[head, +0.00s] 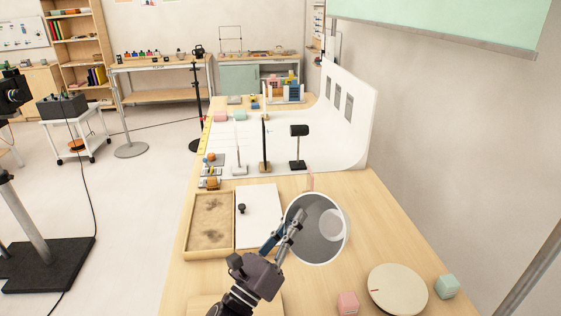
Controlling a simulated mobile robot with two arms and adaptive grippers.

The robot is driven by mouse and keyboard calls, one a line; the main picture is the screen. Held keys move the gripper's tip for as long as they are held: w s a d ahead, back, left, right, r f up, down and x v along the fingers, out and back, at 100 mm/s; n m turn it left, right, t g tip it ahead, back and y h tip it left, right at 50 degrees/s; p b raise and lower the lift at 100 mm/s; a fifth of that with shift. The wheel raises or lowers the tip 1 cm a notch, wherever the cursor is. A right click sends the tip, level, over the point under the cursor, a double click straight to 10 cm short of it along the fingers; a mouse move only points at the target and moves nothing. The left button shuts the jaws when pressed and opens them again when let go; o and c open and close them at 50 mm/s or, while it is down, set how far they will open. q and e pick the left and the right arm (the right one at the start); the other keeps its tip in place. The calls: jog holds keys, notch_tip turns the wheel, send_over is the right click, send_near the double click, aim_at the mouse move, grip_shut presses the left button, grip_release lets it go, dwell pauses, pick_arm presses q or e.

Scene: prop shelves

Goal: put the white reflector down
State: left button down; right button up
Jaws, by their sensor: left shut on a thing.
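The white reflector (335,246) is a round, bowl-like piece with a pale rim and a grey inside, right of the middle of the head view. My left gripper (283,232) is shut on its left edge, with the fingers reaching up from below. The open side of the reflector faces up toward the camera. I cannot tell whether its underside touches the wooden table (375,215) or hangs just above it. My right gripper is not in view.
A sand tray (188,226) and a white board (260,205) with a small black knob lie left of the reflector. A round disc (398,290), pink cube (347,303) and green cube (447,287) are at the front right. Small stands occupy the white backdrop (340,150). Bare wood shows right of the reflector.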

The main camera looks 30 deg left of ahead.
pick_arm(q)
jog(key=w+a+r+n+g+y, duration=0.2)
jog(key=w+a+n+g+y, duration=0.2)
jog(key=w+a+g+y, duration=0.25)
jog(key=s+d+f+n+g+y, duration=0.2)
jog(key=s+f+g, duration=0.15)
jog(key=g, duration=0.35)
notch_tip(320, 180, down, 19)
jog(key=p, duration=0.2)
jog(key=shift+s+d+p, duration=0.1)
jog(key=shift+s+p, duration=0.05)
jog(key=shift+p, duration=0.15)
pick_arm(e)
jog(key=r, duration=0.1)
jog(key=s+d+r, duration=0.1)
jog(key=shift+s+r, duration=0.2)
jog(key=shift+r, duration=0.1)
